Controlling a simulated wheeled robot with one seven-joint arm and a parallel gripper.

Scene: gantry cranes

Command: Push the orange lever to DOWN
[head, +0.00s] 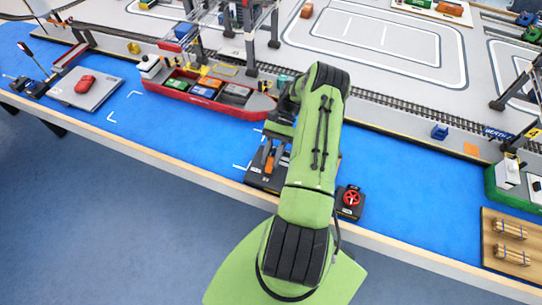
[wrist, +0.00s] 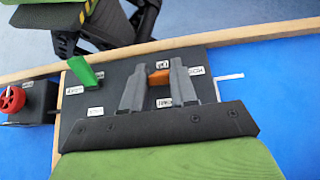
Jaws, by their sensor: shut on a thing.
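The orange lever (wrist: 160,90) shows between the two grey fingers of my gripper (wrist: 158,67) in the wrist view. The fingers are shut on it, one on each side. The lever rises from a dark control panel (wrist: 108,95) with small white labels too blurred to read for certain. In the head view the orange lever (head: 270,161) is partly hidden beside my gripper and arm, on the dark panel (head: 255,179) at the front of the blue strip. A green lever (wrist: 86,74) stands on the same panel, left of my gripper in the wrist view.
A red handwheel (head: 351,198) on a dark box stands right of the panel in the head view; the wheel (wrist: 12,98) is at the left in the wrist view. A red ship (head: 205,98) lies behind, left of my arm. Blue surface (head: 395,185) is clear to the right.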

